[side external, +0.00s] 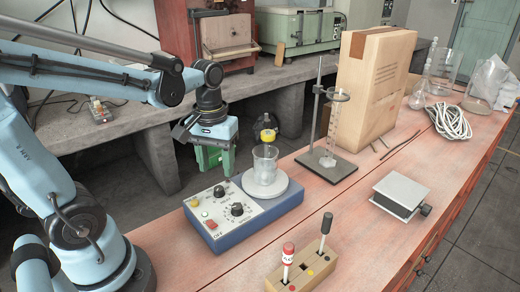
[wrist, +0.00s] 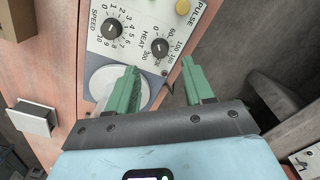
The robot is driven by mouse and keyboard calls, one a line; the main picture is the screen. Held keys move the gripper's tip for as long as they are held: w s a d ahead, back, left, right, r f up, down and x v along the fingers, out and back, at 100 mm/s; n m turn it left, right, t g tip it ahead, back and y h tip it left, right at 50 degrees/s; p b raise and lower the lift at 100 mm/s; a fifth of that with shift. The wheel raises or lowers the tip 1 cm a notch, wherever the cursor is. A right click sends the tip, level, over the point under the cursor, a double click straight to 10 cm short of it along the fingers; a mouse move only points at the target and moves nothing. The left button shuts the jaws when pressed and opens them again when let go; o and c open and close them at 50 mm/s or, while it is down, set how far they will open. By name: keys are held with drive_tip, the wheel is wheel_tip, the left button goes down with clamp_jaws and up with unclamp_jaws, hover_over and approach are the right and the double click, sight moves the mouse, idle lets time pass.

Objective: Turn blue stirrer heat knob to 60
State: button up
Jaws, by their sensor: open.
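The blue stirrer (side external: 262,217) stands on the red bench top with its white control panel facing up. Its small black heat knob (side external: 219,190) is on the panel's far side; it also shows in the wrist view (wrist: 160,48), with a printed dial around it. I cannot read its pointer surely. The larger speed knob (wrist: 111,28) is left of it in the wrist view. My gripper (wrist: 160,65) is open, its green fingers pointing toward the heat knob, which appears between and just beyond the fingertips. In the side view my gripper (side external: 213,165) hangs beyond the stirrer's far edge.
A glass beaker (side external: 265,162) stands on the stirrer's round plate (side external: 281,190), close to my gripper. A yellow button (wrist: 182,6) is near the heat knob. A wooden holder (side external: 300,277), a retort stand (side external: 330,172) and a small lab jack (side external: 401,188) stand on the bench.

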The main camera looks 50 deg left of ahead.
sight(219, 188)
drive_tip(key=shift+f, duration=3)
clamp_jaws()
drive_tip(key=shift+m, duration=0.4)
drive_tip(key=m, duration=0.4)
drive_tip(key=shift+m, duration=2.5)
